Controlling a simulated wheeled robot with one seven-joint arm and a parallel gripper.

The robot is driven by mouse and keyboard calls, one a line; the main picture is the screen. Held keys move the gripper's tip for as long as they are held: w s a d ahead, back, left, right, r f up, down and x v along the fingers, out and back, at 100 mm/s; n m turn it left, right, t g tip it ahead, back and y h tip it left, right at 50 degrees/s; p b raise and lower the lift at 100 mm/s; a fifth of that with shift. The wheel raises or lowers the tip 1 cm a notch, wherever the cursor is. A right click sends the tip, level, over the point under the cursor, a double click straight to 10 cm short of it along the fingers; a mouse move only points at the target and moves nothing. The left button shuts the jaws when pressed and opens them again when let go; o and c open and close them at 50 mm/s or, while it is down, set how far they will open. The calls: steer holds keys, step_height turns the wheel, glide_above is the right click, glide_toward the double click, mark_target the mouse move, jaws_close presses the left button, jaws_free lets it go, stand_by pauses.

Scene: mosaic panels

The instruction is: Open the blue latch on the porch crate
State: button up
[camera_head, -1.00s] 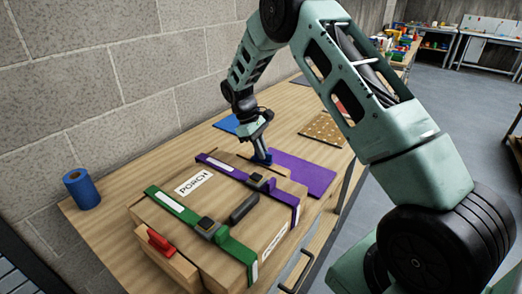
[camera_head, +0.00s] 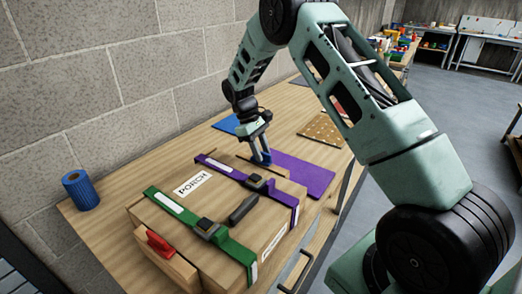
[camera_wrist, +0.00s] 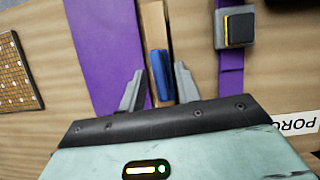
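The porch crate (camera_head: 168,222) is a wooden box with a white PORCH label, standing on the workbench. Its blue latch (camera_wrist: 160,78) is a narrow upright tab on a wooden strip at the crate's far end. In the head view the latch (camera_head: 264,158) is partly hidden by my fingers. My gripper (camera_wrist: 158,72) is open, with one finger on each side of the latch and small gaps visible. In the head view my gripper (camera_head: 262,150) points down at the latch. A red latch (camera_head: 158,241) sits at the crate's near end.
A green strap (camera_head: 172,204) and a purple strap (camera_head: 226,171) with dark buckles cross the crate. A dark handle (camera_head: 243,209) lies between them. A purple mat (camera_head: 310,175) lies beyond the crate. A blue roll (camera_head: 80,190) stands at the left by the block wall.

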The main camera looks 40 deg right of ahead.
steer(key=b+v, duration=0.3)
steer(key=v, duration=1.4)
steer(key=shift+w+r+b, duration=0.15)
steer(key=shift+b, duration=0.15)
steer(key=shift+a, duration=0.15)
